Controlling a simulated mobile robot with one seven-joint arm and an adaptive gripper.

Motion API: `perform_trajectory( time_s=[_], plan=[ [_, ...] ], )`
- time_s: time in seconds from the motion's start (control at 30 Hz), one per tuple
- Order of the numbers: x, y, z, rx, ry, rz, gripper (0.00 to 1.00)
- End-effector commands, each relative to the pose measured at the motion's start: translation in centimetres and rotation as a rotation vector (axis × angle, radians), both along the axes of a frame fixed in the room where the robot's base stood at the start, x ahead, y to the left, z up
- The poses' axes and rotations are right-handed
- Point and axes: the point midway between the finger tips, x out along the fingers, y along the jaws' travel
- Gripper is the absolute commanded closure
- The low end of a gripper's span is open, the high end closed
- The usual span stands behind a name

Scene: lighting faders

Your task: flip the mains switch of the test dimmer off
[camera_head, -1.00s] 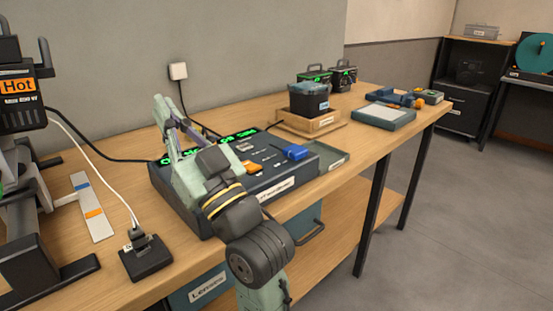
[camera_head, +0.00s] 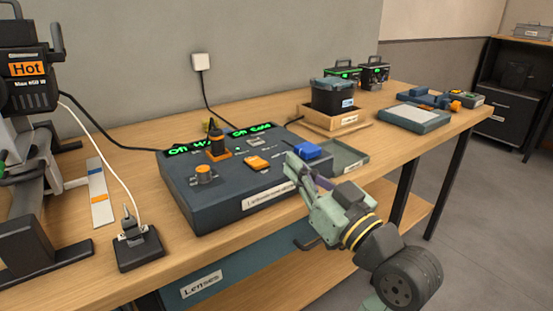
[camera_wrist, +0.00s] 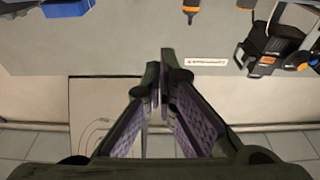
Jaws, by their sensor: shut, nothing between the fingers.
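A dark blue-grey console (camera_head: 235,195) with green lit displays (camera_head: 252,130) lies on the bench. On its top are a round orange-based knob (camera_head: 205,174), a black upright part on an orange base (camera_head: 217,143), a flat orange part (camera_head: 256,163) and small grey parts. I cannot tell which of these, if any, is the mains switch, nor its position. My gripper (camera_head: 291,160) is shut and empty, near the console's right front edge beside a blue block (camera_head: 307,150). In the wrist view its fingertips (camera_wrist: 164,78) are together with nothing between them.
A black box with a plug and white cable (camera_head: 138,250) sits at the bench's left front, near a lamp marked Hot (camera_head: 28,72). A grey-green tray (camera_head: 345,158) and a dark container in a wooden tray (camera_head: 333,100) stand right of the console. Floor lies beyond the front edge.

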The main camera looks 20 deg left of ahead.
Motion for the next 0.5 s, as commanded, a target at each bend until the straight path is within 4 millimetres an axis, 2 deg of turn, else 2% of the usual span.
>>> perform_trajectory(
  time_s=[0.17, 0.5],
  plan=[
    [1.2, 1.9, 0.7, 0.0, 0.001, 0.006, 1.0],
    [5.6, 7.5, 2.4, 0.001, 0.001, 0.004, 1.0]
  ],
)
